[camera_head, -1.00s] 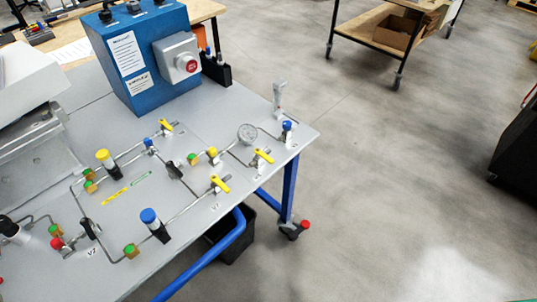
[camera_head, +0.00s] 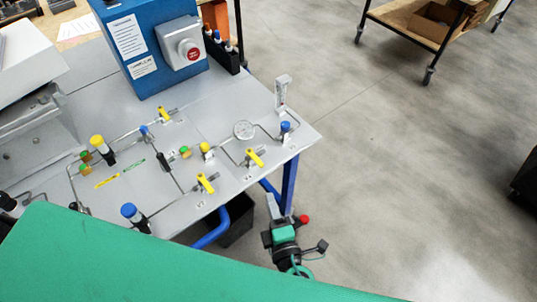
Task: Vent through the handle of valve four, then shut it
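The valve with a yellow handle (camera_head: 255,158) near the panel's front right edge has a small label beside it that looks like V4. Its handle lies slanted over the grey valve body. A third yellow handle (camera_head: 163,115) is farther back. My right gripper (camera_head: 273,206) is beyond the front right edge of the table, apart from the valves. Its fingers are too small to tell open from shut. My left gripper is not in view.
A round gauge (camera_head: 244,130) and a blue-capped fitting (camera_head: 286,127) stand close to the V4 valve, with a clear upright flowmeter (camera_head: 282,92) behind. A blue box with a red button (camera_head: 193,54) stands at the back. My own green part covers the lower left.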

